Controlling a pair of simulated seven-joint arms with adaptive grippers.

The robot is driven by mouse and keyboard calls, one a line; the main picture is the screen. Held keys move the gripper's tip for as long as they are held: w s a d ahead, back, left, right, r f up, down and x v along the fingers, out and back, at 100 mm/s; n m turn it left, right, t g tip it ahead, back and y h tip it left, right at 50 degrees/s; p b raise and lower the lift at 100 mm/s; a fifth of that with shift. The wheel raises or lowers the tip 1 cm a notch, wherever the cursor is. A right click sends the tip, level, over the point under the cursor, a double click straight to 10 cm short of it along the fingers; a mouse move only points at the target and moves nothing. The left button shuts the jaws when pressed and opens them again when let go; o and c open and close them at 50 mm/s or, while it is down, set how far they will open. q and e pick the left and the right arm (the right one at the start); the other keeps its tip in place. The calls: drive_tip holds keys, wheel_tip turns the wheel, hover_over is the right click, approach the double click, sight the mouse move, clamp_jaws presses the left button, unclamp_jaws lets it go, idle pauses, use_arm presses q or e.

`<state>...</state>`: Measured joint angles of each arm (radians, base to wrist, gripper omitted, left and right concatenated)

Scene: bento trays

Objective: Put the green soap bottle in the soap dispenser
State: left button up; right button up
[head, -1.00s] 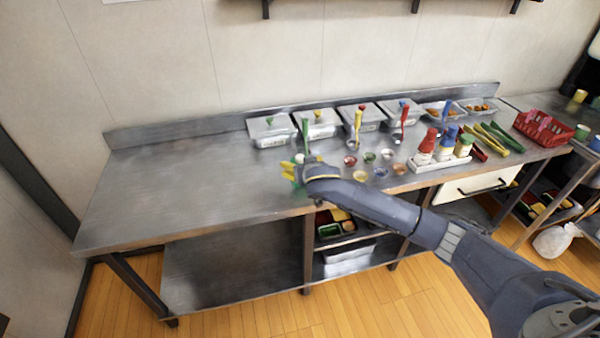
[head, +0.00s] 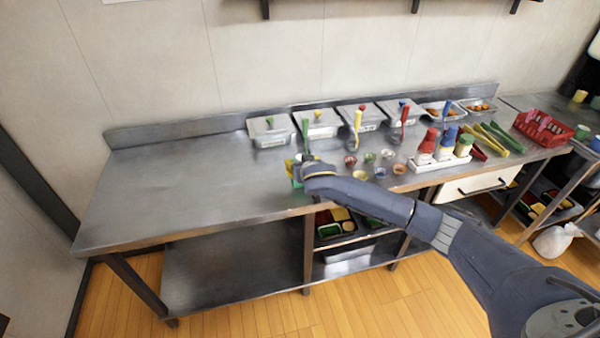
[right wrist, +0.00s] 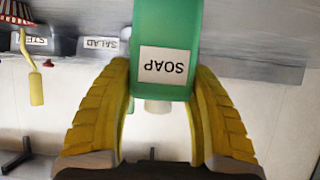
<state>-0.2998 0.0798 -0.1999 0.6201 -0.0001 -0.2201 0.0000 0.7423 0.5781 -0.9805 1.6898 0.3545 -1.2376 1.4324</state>
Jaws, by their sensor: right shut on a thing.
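The green soap bottle (right wrist: 167,30) fills the upper middle of the right wrist view. Its white SOAP label appears upside down there, and a pale cap or neck shows at its lower end in that picture. My right gripper (head: 293,172) is over the front of the counter in the head view. Its two yellow fingers also show in the right wrist view (right wrist: 160,105), shut on the bottle from both sides. In the head view the gripper mostly hides the bottle. I cannot make out a soap dispenser. My left gripper is not in view.
The steel counter (head: 180,190) is clear to the left. Lidded containers (head: 271,130) with ladles line its back. Small bowls (head: 387,154), a white rack (head: 440,164) of capped bottles, tongs (head: 500,138) and a red basket (head: 543,131) stand to the right.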

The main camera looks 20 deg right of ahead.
drive_tip(key=c, duration=0.6)
drive_tip(key=shift+r, duration=0.1)
